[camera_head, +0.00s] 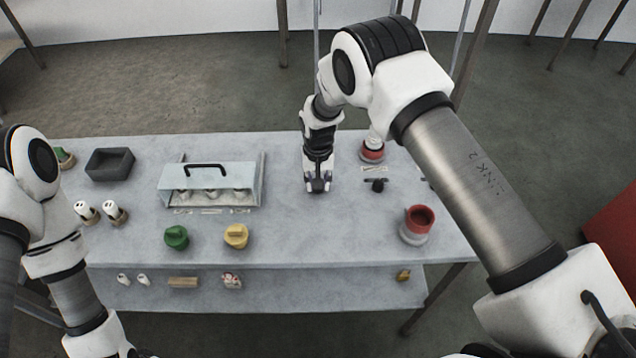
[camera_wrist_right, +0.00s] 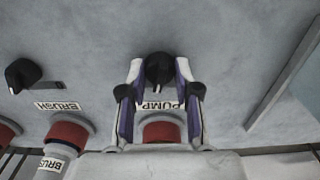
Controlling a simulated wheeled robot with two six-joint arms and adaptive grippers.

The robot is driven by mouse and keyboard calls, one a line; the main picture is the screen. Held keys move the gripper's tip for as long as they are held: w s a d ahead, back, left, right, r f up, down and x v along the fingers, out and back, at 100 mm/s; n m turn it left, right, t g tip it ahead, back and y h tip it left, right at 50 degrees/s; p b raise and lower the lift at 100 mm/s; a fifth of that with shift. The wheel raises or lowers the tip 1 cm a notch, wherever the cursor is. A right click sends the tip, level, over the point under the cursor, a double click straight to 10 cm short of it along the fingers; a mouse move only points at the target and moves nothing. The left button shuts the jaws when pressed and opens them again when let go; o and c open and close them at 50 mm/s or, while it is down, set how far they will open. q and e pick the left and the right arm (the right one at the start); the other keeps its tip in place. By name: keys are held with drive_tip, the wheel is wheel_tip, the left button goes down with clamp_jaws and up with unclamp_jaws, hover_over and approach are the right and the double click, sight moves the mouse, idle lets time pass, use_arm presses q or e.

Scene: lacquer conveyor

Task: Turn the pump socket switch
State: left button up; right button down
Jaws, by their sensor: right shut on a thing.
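The pump socket switch is a black round knob (camera_wrist_right: 159,68) with a white PUMP label (camera_wrist_right: 160,105) beside it in the right wrist view. My right gripper (camera_wrist_right: 159,75) is shut on this knob, with a finger on each side. In the head view my right gripper (camera_head: 318,187) points down at the table and hides the knob. The red pump socket (camera_wrist_right: 161,131) lies below the label, partly covered by my gripper. My left arm shows at the left edge of the head view, but its gripper is out of view.
A black BRUSH switch (camera_wrist_right: 22,74) and a red BRUSH socket (camera_wrist_right: 70,132) are beside the pump ones. On the table (camera_head: 320,240) stand a pale open-front box (camera_head: 210,175), a dark tray (camera_head: 110,164), green (camera_head: 176,237) and yellow (camera_head: 236,236) pieces, and a red-topped pot (camera_head: 418,222).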

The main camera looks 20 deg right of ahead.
drive_tip(key=n+b, duration=0.1)
drive_tip(key=n, duration=0.3)
drive_tip(key=shift+f+n, duration=0.1)
drive_tip(key=shift+n, duration=0.2)
drive_tip(key=n, duration=0.4)
idle(0.4)
drive_tip(key=c, duration=0.8)
unclamp_jaws()
wheel_tip(320, 180, up, 12)
drive_tip(key=shift+r, duration=0.1)
